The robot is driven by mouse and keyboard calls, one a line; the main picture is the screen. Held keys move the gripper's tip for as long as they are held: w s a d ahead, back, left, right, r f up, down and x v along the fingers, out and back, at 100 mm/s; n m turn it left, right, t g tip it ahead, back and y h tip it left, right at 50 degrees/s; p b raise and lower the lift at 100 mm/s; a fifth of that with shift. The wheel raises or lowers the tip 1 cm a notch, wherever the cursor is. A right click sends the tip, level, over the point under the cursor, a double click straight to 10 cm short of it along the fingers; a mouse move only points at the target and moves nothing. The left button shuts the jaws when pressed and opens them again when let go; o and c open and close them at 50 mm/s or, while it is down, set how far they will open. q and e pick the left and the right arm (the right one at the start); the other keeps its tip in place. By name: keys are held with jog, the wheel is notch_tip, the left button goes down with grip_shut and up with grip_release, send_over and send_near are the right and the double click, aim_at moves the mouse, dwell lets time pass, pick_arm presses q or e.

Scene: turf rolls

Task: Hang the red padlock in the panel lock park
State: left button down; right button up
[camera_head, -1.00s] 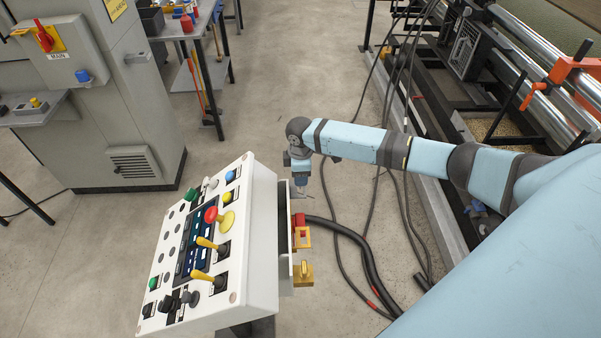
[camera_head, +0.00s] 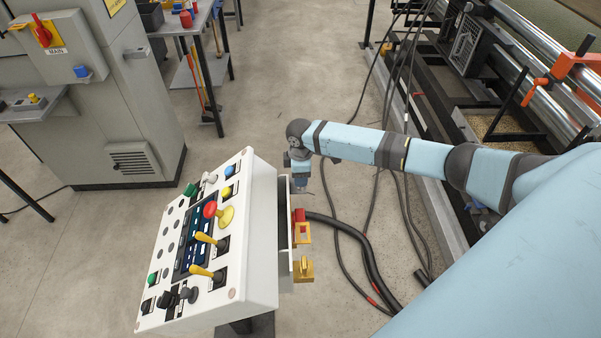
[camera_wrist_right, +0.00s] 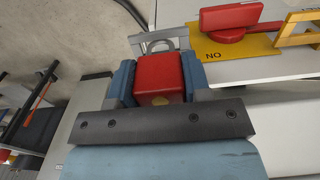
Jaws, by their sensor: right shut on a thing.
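The red padlock (camera_wrist_right: 160,76) is between the two blue fingers of my right gripper (camera_wrist_right: 158,85) in the right wrist view, with its grey shackle (camera_wrist_right: 159,43) pointing away from the gripper. The shackle overlaps a grey metal bracket (camera_wrist_right: 143,38) on the panel's side, which looks like the lock park; I cannot tell whether it is threaded through. In the head view, my right gripper (camera_head: 301,182) is beside the upper right edge of the control panel (camera_head: 259,240). The padlock cannot be made out there. My left gripper is not in view.
A red switch handle (camera_wrist_right: 230,18) on a yellow plate (camera_wrist_right: 240,46) sits close beside the padlock. A yellow bracket (camera_head: 303,270) sticks out lower on the panel's side. Black cables (camera_head: 352,245) lie on the floor to the right.

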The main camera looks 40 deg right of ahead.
jog(key=shift+f+b, duration=0.55)
jog(key=shift+f, duration=0.65)
jog(key=o, duration=1)
jog(key=shift+o, duration=0.2)
notch_tip(320, 180, up, 12)
jog(key=shift+r+b, duration=0.1)
jog(key=shift+b, duration=0.65)
jog(key=shift+r, duration=0.8)
